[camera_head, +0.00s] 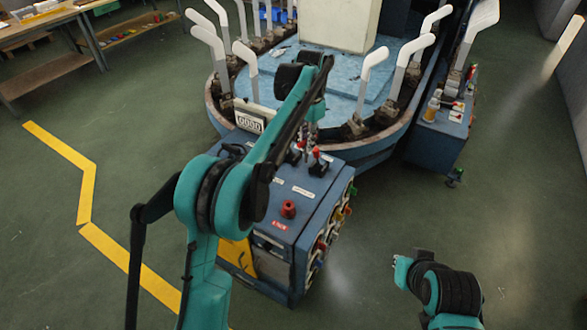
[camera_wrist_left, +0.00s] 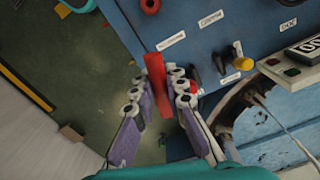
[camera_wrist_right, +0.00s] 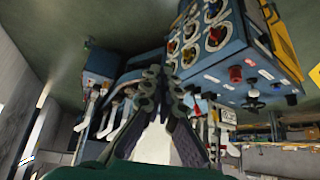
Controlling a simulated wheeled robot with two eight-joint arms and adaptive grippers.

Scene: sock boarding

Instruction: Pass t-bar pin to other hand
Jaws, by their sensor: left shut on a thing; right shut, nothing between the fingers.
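The red t-bar pin (camera_wrist_left: 155,80) shows in the left wrist view as a flat red bar. My left gripper (camera_wrist_left: 160,90) is shut on it and holds it out past the fingertips, over the blue control console (camera_head: 295,215). In the head view my left arm largely hides that gripper, so I cannot tell the pin apart from the console's red-topped levers there. My right gripper (camera_wrist_right: 165,85) is shut and empty in the right wrist view. In the head view my right arm is at the lower right, well apart from the left gripper.
The console carries a red knob (camera_head: 288,208), small levers and a counter display (camera_head: 250,121). Behind it stands the round machine with white sock boards (camera_head: 372,68). A second blue box (camera_head: 440,135) is at the right. Green floor right of the console is clear.

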